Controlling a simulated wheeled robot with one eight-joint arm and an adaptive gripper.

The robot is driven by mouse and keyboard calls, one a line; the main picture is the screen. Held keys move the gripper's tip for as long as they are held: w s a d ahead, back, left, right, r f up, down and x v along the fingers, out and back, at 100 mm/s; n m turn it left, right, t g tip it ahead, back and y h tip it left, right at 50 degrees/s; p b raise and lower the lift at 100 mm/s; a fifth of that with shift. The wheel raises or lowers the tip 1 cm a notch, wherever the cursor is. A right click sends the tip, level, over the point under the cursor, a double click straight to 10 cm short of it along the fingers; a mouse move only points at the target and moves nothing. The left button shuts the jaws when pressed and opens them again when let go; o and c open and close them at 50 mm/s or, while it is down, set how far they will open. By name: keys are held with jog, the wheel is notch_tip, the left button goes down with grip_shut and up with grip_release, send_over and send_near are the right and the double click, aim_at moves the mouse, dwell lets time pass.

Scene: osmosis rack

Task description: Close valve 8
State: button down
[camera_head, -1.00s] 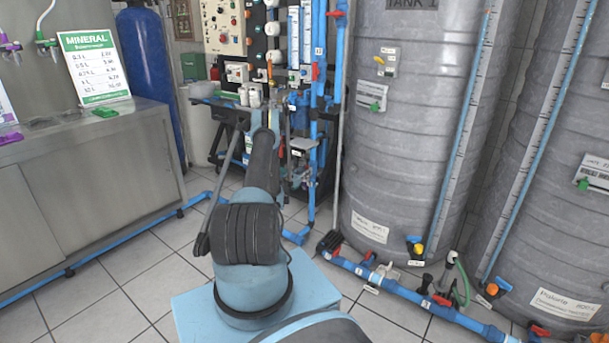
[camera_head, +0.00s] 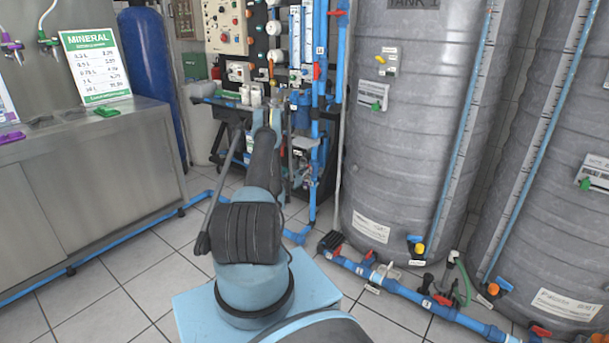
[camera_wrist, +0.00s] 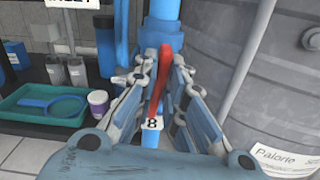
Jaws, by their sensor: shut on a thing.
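The valve 8 handle (camera_wrist: 162,78) is a long red lever in the middle of the wrist view. It runs nearly along the blue vertical pipe (camera_wrist: 161,10), tilted slightly. The exact contact points are hard to make out. In the head view my arm reaches toward the rack (camera_head: 318,185), and the arm hides the gripper and the valve.
In the wrist view, a green tray (camera_wrist: 38,105) with a blue-handled item and a small white tub (camera_wrist: 98,103) stand at left. A grey tank (camera_wrist: 270,90) stands close at right. In the head view, a blue floor pipe (camera_head: 400,287) with valves runs past the tanks.

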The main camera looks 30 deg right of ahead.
jog(key=shift+s+d+f+m, duration=0.1)
jog(key=shift+s+m, duration=0.05)
jog(key=shift+m, duration=1.05)
jog(key=shift+s+d+f+m, duration=0.1)
jog(key=shift+s+d+m, duration=0.1)
jog(key=shift+m, duration=1)
jog(key=shift+s+d+m, duration=0.1)
jog(key=shift+s+m, duration=0.05)
jog(key=shift+m, duration=1.35)
jog(key=c, duration=1.7)
grip_release()
jog(key=shift+s, duration=0.1)
jog(key=shift+o, duration=0.2)
jog(key=shift+a, duration=0.1)
notch_tip(320, 180, up, 10)
jog(key=shift+f, duration=0.1)
